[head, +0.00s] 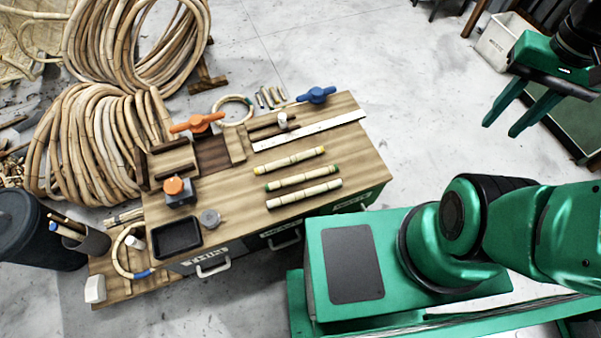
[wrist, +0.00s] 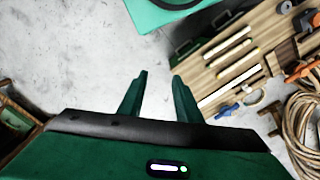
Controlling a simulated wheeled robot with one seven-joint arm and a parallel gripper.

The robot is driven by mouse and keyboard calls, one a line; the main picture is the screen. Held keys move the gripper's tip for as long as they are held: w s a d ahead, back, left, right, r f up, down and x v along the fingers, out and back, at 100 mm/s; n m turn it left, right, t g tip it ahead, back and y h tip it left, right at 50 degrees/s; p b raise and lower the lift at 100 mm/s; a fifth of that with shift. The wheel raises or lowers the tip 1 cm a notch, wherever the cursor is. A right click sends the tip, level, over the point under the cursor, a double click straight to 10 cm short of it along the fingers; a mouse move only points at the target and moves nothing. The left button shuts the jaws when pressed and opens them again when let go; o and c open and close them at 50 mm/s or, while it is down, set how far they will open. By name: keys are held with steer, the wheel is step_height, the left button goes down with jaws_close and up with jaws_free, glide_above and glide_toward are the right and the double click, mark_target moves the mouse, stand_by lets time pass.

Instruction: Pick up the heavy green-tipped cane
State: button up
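Three pale canes lie side by side on the wooden workbench (head: 352,166). The middle one is the green-tipped cane (head: 302,177), with small green ends. The yellow-tipped cane (head: 290,160) lies behind it, and a plainer cane (head: 304,193) lies in front, nearest the bench's front edge. In the wrist view the three canes show small at the upper right, the middle one (wrist: 229,58) between the others. My gripper (head: 501,128) is open and empty, held high to the right of the bench, well apart from the canes. Its two fingers (wrist: 160,78) also show spread in the wrist view.
A white ruler (head: 310,130) lies behind the canes. Orange (head: 197,122) and blue (head: 316,95) clamp handles, a black tray (head: 177,237) and a small orange-topped device (head: 179,191) occupy the bench. Large rattan coils (head: 95,145) stand left. A white bin (head: 497,42) stands back right.

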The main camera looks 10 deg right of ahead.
steer(key=shift+s+d, duration=0.1)
steer(key=shift+d, duration=0.1)
steer(key=shift+o, duration=1.9)
steer(key=shift+s+d+r, duration=0.1)
steer(key=shift+s+r, duration=0.2)
steer(key=shift+s, duration=0.1)
steer(key=w+f+m+g+y, duration=0.15)
steer(key=w+f, duration=0.55)
steer(key=w, duration=0.7)
steer(key=w+a+f+g+y, duration=0.1)
steer(key=w+a+f, duration=0.1)
steer(key=w+f, duration=0.35)
steer(key=w+a+f+g+y, duration=0.1)
steer(key=w+f, duration=0.2)
steer(key=f, duration=0.6)
steer(key=m+y, duration=0.8)
steer(key=y, duration=0.2)
glide_toward(314, 172)
steer(key=shift+s+d+r+n+t+h, duration=0.1)
steer(key=shift+r+n+t+h, duration=0.15)
steer(key=shift+r+t, duration=0.15)
steer(key=shift+s+a+f, duration=0.1)
steer(key=shift+a+f, duration=0.25)
steer(key=shift+a, duration=0.15)
steer(key=x, duration=1)
steer(key=shift+s+a, duration=0.1)
steer(key=shift+s, duration=0.05)
steer(key=shift+c, duration=0.7)
